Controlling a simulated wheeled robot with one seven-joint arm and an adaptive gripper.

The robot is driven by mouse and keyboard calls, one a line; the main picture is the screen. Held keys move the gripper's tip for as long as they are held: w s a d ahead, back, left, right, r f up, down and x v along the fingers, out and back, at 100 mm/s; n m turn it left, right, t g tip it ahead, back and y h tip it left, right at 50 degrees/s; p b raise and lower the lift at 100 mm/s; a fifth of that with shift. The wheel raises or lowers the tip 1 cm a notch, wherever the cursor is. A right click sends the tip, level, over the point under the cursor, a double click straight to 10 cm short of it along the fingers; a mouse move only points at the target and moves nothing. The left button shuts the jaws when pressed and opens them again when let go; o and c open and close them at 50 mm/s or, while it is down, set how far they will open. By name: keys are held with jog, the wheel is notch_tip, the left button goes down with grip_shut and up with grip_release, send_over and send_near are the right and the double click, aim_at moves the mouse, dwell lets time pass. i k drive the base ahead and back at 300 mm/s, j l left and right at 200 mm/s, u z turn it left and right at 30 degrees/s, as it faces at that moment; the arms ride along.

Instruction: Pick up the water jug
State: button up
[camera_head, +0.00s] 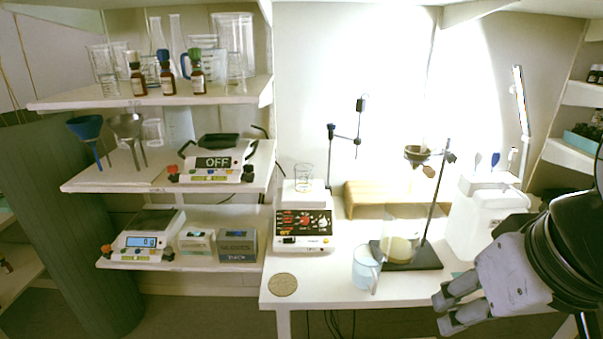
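A clear jug (365,269) with pale blue water stands upright near the front edge of the white table (330,291). Its handle appears to be on the right side. My gripper (440,312) is at the lower right, to the right of the jug and apart from it. Its two grey fingers point left with a gap between them, and nothing shows in the gap.
A stand with a dark base (414,257) and a flask (399,249) are behind the jug. A white canister (477,224) stands behind my gripper. A hot-plate device (303,229) is to the left. A round cork mat (283,285) lies at the table's front left.

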aim_at(368, 260)
jog(key=i+l, duration=0.1)
jog(key=l, duration=0.45)
jog(key=i+l, duration=0.1)
jog(key=l, duration=0.4)
jog(key=u, duration=0.4)
jog(key=l+u, duration=0.15)
jog(key=u, duration=0.7)
jog(key=l+u, duration=0.1)
jog(key=u, duration=0.3)
jog(key=k, duration=0.05)
